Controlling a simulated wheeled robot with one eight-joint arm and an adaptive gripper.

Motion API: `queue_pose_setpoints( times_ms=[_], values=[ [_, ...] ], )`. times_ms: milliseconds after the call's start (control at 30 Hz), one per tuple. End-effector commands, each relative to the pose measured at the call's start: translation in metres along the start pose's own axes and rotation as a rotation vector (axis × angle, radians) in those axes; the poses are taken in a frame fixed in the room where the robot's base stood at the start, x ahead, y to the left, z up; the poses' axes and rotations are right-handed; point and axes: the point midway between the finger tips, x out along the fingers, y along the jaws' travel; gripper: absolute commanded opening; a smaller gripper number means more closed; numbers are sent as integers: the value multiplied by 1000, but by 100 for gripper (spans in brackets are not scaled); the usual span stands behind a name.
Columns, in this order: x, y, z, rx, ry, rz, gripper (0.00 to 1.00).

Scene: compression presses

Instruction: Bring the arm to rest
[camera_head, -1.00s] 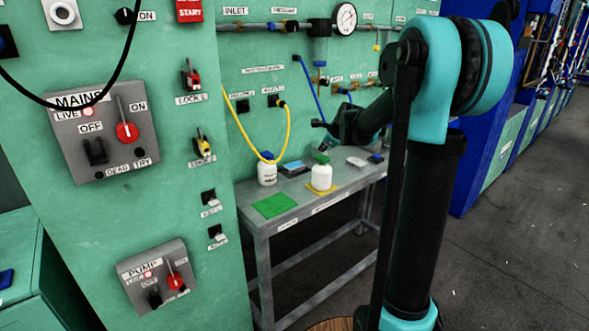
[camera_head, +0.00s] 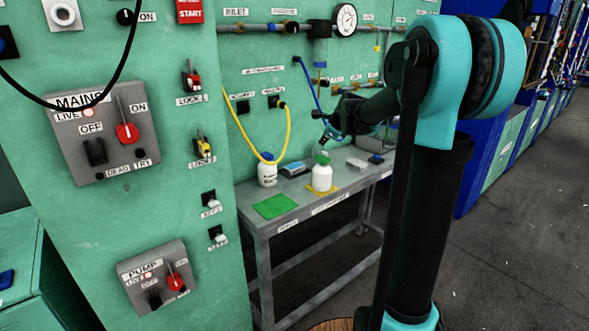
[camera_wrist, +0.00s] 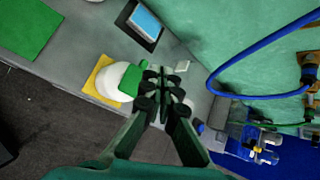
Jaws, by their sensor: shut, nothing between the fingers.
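My gripper (camera_wrist: 163,80) is shut and empty, its fingertips together in the middle of the wrist view. In the head view my gripper (camera_head: 325,142) hangs over the bench, just above the white bottle with a green cap (camera_head: 322,178). In the wrist view this bottle (camera_wrist: 117,78) stands on a yellow square left of the fingers, partly overlapped by them. I cannot tell from the pictures whether they touch. My arm reaches leftward from its tall black and teal column.
The grey bench (camera_head: 337,201) holds another white bottle (camera_head: 267,172), a green mat (camera_head: 275,206) and small items. Yellow and blue hoses (camera_head: 308,88) hang by the green panel. A pressure gauge (camera_head: 346,18) sits above. Open floor lies right.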

Motion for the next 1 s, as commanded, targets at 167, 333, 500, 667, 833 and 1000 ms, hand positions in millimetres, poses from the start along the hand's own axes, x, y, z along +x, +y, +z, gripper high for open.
queue_pose_setpoints(
  times_ms=[167, 333, 500, 667, 833, 1000],
  values=[
    [-8, 20, -12, -114, 17, 16, 0],
    [-32, 83, -51, -484, 64, 82, 0],
    [-62, 160, -102, -929, 95, 185, 0],
    [-89, 232, -153, -1341, 94, 302, 0],
    [-116, 302, -204, -1726, 57, 431, 0],
    [-132, 345, -236, -1966, 11, 520, 0]
  ],
)
